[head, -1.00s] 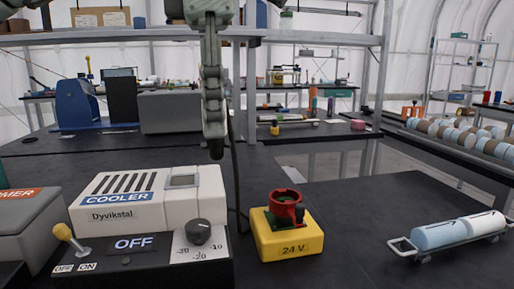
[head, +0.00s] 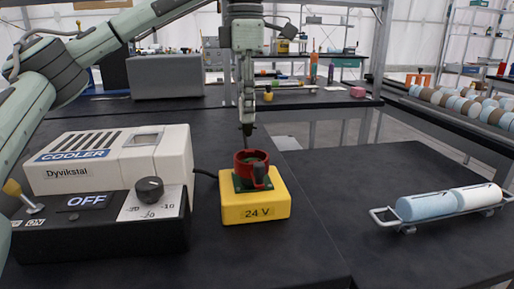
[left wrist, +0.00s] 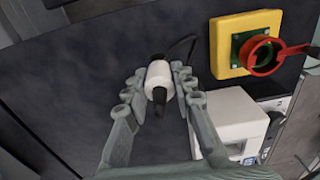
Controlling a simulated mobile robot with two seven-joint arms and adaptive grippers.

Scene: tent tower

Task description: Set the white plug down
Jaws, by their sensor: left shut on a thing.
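In the left wrist view the white plug (left wrist: 158,76), a short white cylinder with a black tip, sits between the fingers of my left gripper (left wrist: 158,86). The gripper is shut on it. A dark cable runs from the plug toward the upper right. In the head view my left gripper (head: 247,112) points down behind the red socket, above the black table (head: 330,205); the white of the plug is not clear there. Its height over the table is hard to judge. My right gripper is in neither view.
A yellow 24 V box (head: 256,206) with a red round socket (head: 252,163) stands in front of the gripper. The cooler (head: 110,160) and its OFF control box (head: 100,235) are at left. A rack with two cylinders (head: 450,203) lies at right. Table between is clear.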

